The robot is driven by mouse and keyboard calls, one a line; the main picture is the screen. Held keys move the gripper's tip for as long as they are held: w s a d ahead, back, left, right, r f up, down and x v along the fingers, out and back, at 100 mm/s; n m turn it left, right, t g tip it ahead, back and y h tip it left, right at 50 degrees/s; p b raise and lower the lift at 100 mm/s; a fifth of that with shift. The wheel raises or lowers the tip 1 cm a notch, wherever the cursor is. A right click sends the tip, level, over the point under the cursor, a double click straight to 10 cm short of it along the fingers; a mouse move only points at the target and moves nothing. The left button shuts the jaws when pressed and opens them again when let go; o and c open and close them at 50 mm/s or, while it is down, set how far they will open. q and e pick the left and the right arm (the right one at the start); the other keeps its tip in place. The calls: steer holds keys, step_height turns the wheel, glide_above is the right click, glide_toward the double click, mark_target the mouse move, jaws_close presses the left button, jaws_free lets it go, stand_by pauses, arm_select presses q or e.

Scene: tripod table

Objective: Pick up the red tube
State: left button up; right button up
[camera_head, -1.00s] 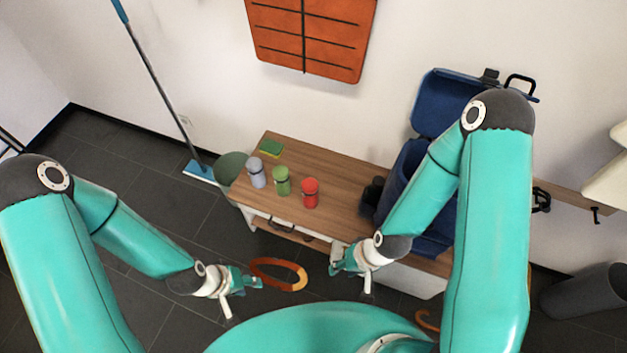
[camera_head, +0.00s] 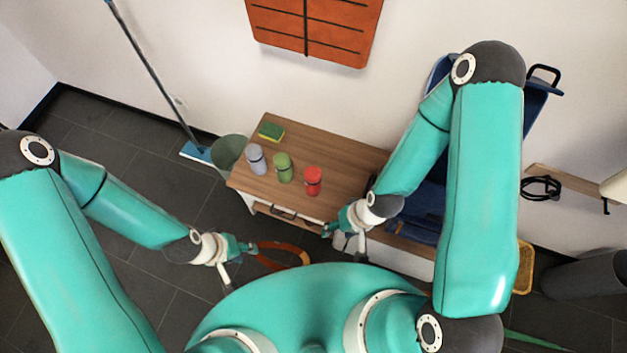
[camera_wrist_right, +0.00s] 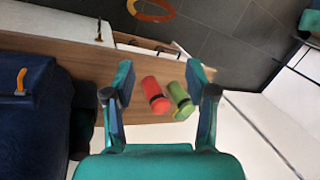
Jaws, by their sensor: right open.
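The red tube (camera_head: 313,181) stands upright on the wooden table, at the right end of a row with a green tube (camera_head: 284,167) and a grey tube (camera_head: 256,158). My right gripper (camera_head: 328,230) is near the table's front edge, below and slightly right of the red tube in the head view, apart from it. In the right wrist view the right gripper (camera_wrist_right: 160,82) is open and empty; the red tube (camera_wrist_right: 154,92) appears between its fingers, farther off, beside the green tube (camera_wrist_right: 180,100). My left gripper (camera_head: 252,248) is off the table over the floor; its finger gap is unclear.
The wooden table (camera_head: 345,160) has bare room right of the red tube. A green-yellow sponge (camera_head: 271,131) lies at its back left. A blue case (camera_wrist_right: 35,115) stands at the table's other end. A bucket (camera_head: 228,153) and mop head (camera_head: 197,154) are left of the table.

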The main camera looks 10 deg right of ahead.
steer(key=o, duration=0.5)
steer(key=shift+n+t, duration=0.3)
steer(key=shift+n, duration=0.5)
steer(key=w+f+b, duration=0.3)
steer(key=b, duration=0.1)
steer(key=w+f+b, duration=0.3)
steer(key=b, duration=0.2)
steer(key=shift+a, duration=0.2)
steer(key=n+t+h+b, duration=0.25)
steer(key=n+b, duration=0.45)
steer(key=b, duration=2.5)
glide_toward(319, 177)
steer(key=shift+y, duration=0.35)
steer(key=b+x, duration=0.3)
steer(key=x, duration=0.8)
steer(key=shift+w+d+f, duration=0.1)
steer(key=shift+d+f, duration=0.05)
steer(key=shift+f, duration=0.2)
steer(key=b+x, duration=0.2)
steer(key=x, duration=0.2)
steer(key=shift+w+a+f, duration=0.1)
steer(key=shift+a+f, duration=0.15)
steer(key=shift+f, duration=0.2)
